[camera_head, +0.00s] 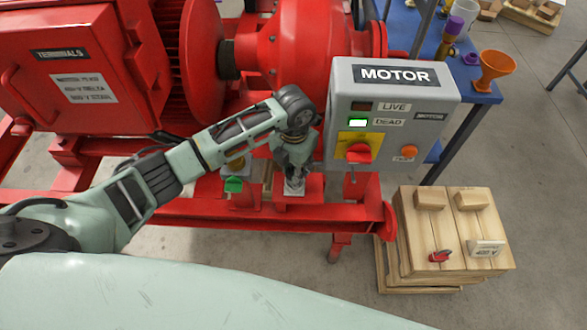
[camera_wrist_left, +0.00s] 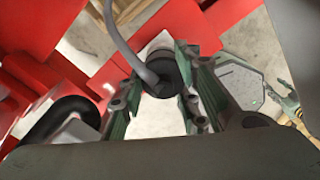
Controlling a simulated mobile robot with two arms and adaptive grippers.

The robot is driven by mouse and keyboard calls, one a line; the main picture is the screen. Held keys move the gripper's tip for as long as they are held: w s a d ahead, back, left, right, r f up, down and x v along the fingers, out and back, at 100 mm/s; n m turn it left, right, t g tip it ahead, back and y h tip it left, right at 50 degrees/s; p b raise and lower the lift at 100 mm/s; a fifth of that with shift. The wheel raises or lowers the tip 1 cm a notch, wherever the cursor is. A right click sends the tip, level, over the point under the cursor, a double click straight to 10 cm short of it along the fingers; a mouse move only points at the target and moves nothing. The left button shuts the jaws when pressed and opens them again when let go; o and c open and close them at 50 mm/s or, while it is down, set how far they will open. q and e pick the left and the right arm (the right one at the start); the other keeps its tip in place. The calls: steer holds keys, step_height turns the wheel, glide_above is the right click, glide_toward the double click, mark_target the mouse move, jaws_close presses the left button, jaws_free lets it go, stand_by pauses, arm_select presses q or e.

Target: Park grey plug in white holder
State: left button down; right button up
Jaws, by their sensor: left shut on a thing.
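My left gripper (camera_head: 295,182) points down just left of the grey MOTOR box, above the red skid rail. In the left wrist view its green fingers (camera_wrist_left: 155,85) are shut on the dark grey plug (camera_wrist_left: 162,78), with a grey cable running up from it. In the head view the gripper mostly hides the plug. A whitish plate (camera_head: 294,190), perhaps the white holder, shows at the fingertips on a red bracket. A white surface (camera_wrist_left: 155,118) also lies below the plug in the left wrist view. I cannot tell whether the plug is seated or above it.
The MOTOR box (camera_head: 392,118) has a lit DEAD window and a red switch handle (camera_head: 359,153). A wooden box (camera_head: 455,230) with a red padlock (camera_head: 439,256) stands at right. A blue table (camera_head: 475,85) holds an orange funnel.

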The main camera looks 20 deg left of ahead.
arm_select(q)
steer(key=shift+f+b, duration=0.55)
steer(key=shift+f, duration=0.2)
steer(key=c, duration=1.3)
jaws_free()
steer(key=shift+o, duration=0.4)
step_height(320, 180, up, 12)
steer(key=shift+r, duration=0.1)
